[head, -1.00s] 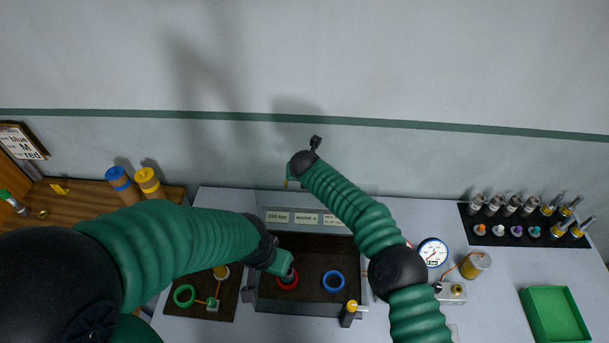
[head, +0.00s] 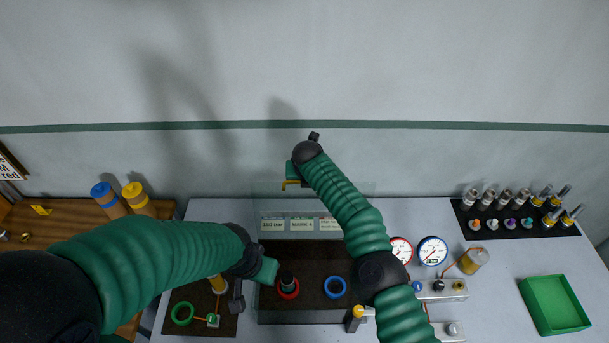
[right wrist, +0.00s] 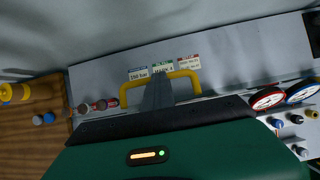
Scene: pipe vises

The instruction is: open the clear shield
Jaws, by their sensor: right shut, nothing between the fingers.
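The clear shield (head: 335,190) stands raised at the back of the dark bay, a faint see-through panel against the wall. Its yellow handle (head: 291,185) shows beside my right gripper (head: 293,172) in the head view. In the right wrist view the yellow handle (right wrist: 184,75) spans the middle, and the shut grey fingers (right wrist: 157,92) of my right gripper lie between its two ends, gripping nothing. Whether they touch the handle is unclear. My left gripper (head: 276,272) is low in the bay, just left of a dark upright part in a red ring (head: 288,290); its fingertips are unclear.
A blue ring (head: 335,287) sits in the bay (head: 310,257), right of the red ring. Two gauges (head: 432,251), a black rack of fittings (head: 472,229) and a green tray (head: 553,304) are at right. Blue and yellow cylinders (head: 136,197) stand on the wooden surface at left.

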